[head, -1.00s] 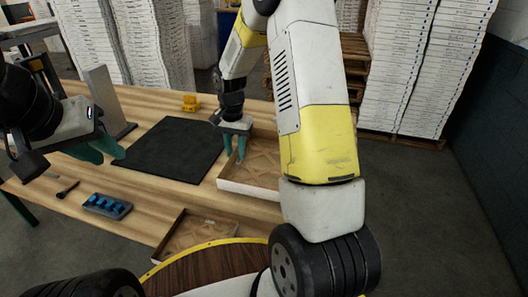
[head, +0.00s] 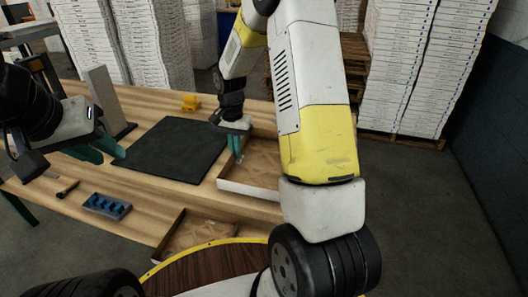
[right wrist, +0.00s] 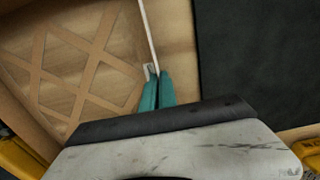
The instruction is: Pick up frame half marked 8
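A shallow tan frame half (head: 248,191) with pale walls and a lattice lies on the table right of the dark mat; my arm hides its right side. In the right wrist view its lattice (right wrist: 83,75) and thin upright wall (right wrist: 149,30) show. My right gripper (head: 236,150) has its teal fingers (right wrist: 158,88) closed together on that wall, at its left edge. A second frame half (head: 205,226) lies nearer me at the table's front edge. I cannot read a number on either. My left gripper (head: 103,152) is open and empty above the table's left part.
A black mat (head: 170,150) lies mid-table. A blue-slotted holder (head: 106,206) and a dark-handled tool (head: 68,189) lie at the left. A yellow item (head: 190,102) and a grey upright plate (head: 104,92) stand behind. A round yellow-rimmed wooden surface (head: 215,265) is nearest me.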

